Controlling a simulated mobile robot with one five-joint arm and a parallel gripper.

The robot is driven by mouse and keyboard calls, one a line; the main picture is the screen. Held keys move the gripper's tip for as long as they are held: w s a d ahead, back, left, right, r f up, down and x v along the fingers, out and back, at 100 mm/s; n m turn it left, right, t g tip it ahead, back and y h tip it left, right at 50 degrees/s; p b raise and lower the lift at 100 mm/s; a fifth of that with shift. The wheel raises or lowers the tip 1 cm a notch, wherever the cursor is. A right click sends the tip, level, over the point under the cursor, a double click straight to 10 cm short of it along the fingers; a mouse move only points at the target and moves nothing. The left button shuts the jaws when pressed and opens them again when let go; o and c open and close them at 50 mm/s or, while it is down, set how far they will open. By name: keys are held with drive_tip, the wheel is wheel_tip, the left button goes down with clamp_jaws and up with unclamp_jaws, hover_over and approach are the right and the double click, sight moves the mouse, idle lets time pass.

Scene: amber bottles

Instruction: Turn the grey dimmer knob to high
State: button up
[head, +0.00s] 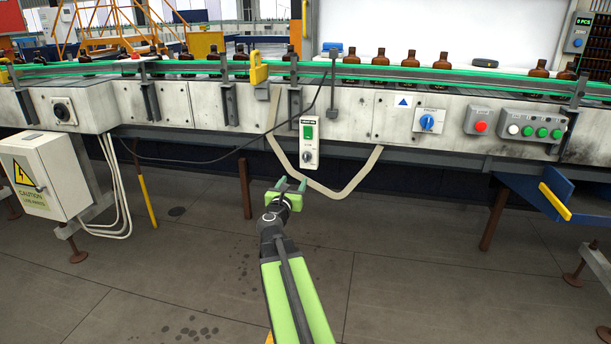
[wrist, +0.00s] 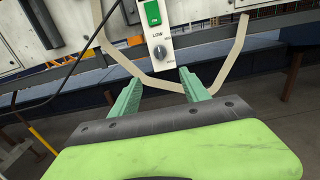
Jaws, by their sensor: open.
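The grey dimmer knob (head: 307,156) is on the lower part of a small white control box (head: 314,142) on the conveyor's front panel. A green switch (head: 308,132) sits above it. In the wrist view the knob (wrist: 160,52) has "LOW" printed above it, and smaller marks at its right are too small to read. My gripper (head: 291,184) is in front of and below the box, apart from the knob. In the wrist view its green fingers (wrist: 158,84) are spread and empty, with the knob beyond and above the gap between them.
A beige cable (head: 352,184) loops below the box and passes behind my fingers in the wrist view. A blue rotary switch (head: 427,122), a red button (head: 480,126) and a button panel (head: 534,130) are to the right. Amber bottles (head: 409,60) stand on the conveyor above. Floor in front is clear.

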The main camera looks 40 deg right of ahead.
sight(305, 160)
drive_tip(key=x, duration=1.7)
drive_tip(key=shift+d+r, duration=0.1)
drive_tip(key=shift+d, duration=0.1)
clamp_jaws()
drive_tip(key=shift+d, duration=0.15)
